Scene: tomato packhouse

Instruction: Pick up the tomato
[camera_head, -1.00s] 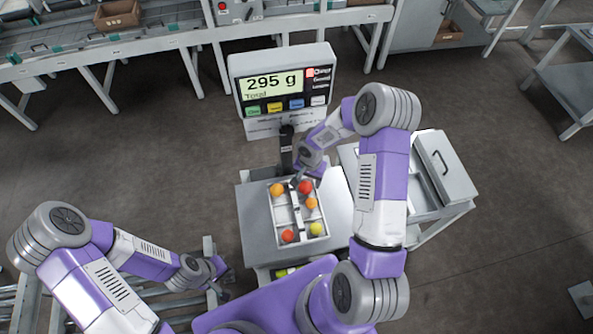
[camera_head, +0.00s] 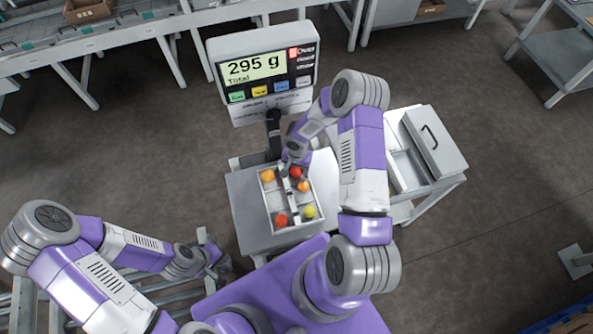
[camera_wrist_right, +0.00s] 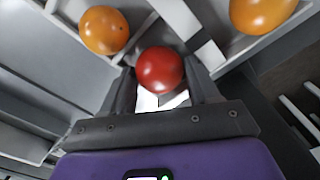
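A white compartment tray (camera_head: 269,212) stands on the scale platform (camera_head: 243,207) and holds several tomatoes. A red tomato (camera_head: 296,172) lies in its far part, right under my right gripper (camera_head: 289,165). In the right wrist view this red tomato (camera_wrist_right: 160,70) sits between the two fingertips, very close to both; whether they press on it is not clear. An orange tomato (camera_wrist_right: 104,30) and a yellow-orange one (camera_wrist_right: 262,10) lie either side of it. A second red tomato (camera_head: 281,221) and a yellow one (camera_head: 310,212) are nearer. My left gripper (camera_head: 216,263) is low at left, away from the tray.
The scale display (camera_head: 264,72) behind the platform reads 295 g. A grey cart with a lidded box (camera_head: 435,140) stands right of the platform. Conveyor tables (camera_head: 150,38) run along the back. A railed frame lies beneath my left arm.

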